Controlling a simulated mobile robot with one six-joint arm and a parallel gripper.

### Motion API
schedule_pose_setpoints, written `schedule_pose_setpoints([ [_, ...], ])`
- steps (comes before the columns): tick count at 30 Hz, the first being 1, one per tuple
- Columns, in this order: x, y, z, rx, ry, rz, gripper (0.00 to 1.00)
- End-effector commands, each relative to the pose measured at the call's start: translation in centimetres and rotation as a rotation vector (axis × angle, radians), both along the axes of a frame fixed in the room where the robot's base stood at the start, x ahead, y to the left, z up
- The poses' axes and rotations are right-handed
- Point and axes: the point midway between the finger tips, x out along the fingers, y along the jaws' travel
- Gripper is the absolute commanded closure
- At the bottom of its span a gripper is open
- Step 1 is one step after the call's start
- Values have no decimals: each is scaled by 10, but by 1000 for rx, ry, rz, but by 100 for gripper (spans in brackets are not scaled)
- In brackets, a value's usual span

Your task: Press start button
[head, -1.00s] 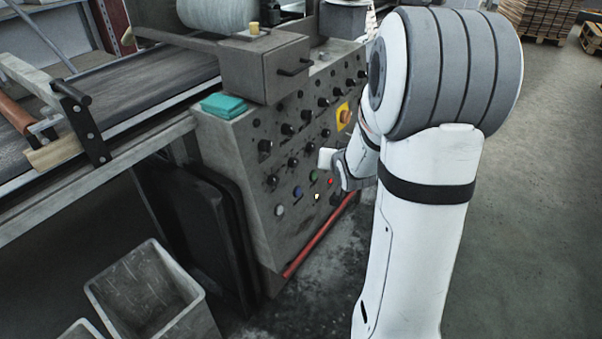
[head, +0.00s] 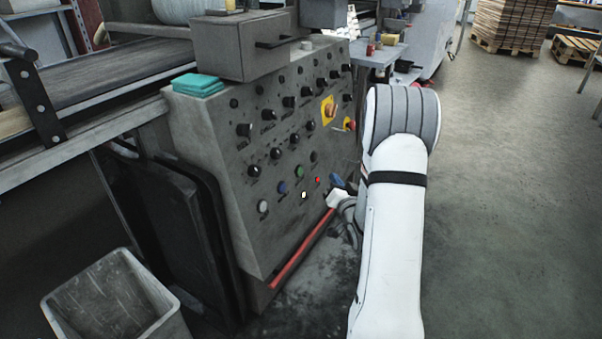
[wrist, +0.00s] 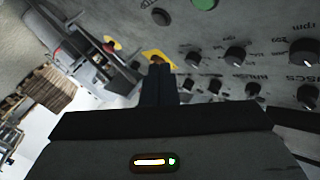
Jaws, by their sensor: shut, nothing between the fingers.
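The control panel (head: 240,150) has a row of small buttons low on its face. A green button (head: 299,172) sits in that row, beside a blue one (head: 282,187) and a white one (head: 263,206). Their labels are too small to read, so I cannot tell which is marked start. My gripper (head: 337,184) is near the panel's lower right edge, right of the green button, partly hidden by my wrist. In the wrist view, its dark fingers (wrist: 158,82) are together and empty. The green button (wrist: 205,3) shows at that view's top edge, apart from the fingertips.
A lit red light (head: 318,180) and a lit white one (head: 304,195) are close by. A red rail (head: 300,250) runs along the panel's foot.

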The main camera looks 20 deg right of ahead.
Motion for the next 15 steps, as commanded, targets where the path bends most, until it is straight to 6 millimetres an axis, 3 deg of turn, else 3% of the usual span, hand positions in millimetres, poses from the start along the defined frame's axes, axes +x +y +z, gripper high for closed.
schedule_pose_setpoints([
  [15, 48, 39, -11, -1, 1, 2, 100],
])
